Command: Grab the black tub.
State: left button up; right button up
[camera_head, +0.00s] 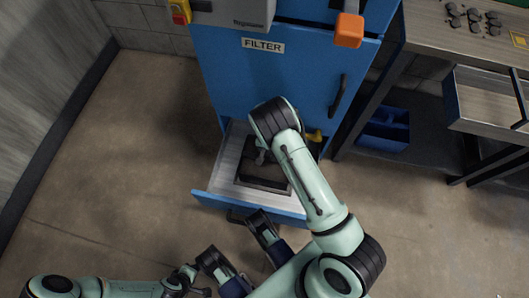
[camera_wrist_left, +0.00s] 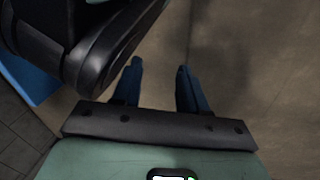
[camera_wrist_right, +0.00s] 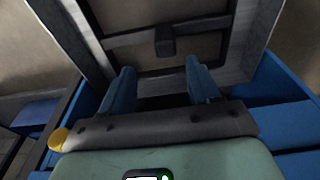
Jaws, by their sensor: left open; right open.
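The black tub (camera_head: 265,184) sits in the pulled-out drawer at the foot of the blue filter cabinet, partly hidden by my right arm. In the right wrist view its dark frame and crossbar (camera_wrist_right: 130,40) lie ahead of the fingers. My right gripper (camera_wrist_right: 160,85) is open over the drawer, with no visible grip on the tub. Its fingers are mostly hidden in the head view. My left gripper (camera_wrist_left: 158,75) is open and empty, over bare floor in the left wrist view.
The pale-walled drawer (camera_head: 230,160) has a blue front (camera_head: 245,206). The blue filter cabinet (camera_head: 250,80) rises behind it. A workbench (camera_head: 460,50) with small dark parts stands at the right, and a blue crate (camera_head: 385,130) sits under it. The floor at left is clear.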

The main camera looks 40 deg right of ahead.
jog(key=b, duration=0.1)
send_over(267, 160)
jog(key=d, duration=0.1)
notch_tip(267, 160, down, 4)
jog(key=shift+d+f, duration=0.1)
jog(key=shift+d, duration=0.05)
jog(key=f+b, duration=0.1)
jog(key=f, duration=0.1)
jog(key=w+f+b, duration=0.1)
jog(key=f, duration=0.1)
jog(key=shift+f, duration=0.2)
jog(key=shift+f+b, duration=0.3)
jog(key=shift+f, duration=0.15)
pick_arm(q)
jog(key=s+f+g, duration=0.3)
jog(key=s+f, duration=0.1)
jog(key=s, duration=0.3)
jog(key=shift+s+a+f+n, duration=0.2)
jog(key=shift+a+f+n, duration=0.1)
jog(key=shift+a, duration=0.15)
pick_arm(e)
grip_shut()
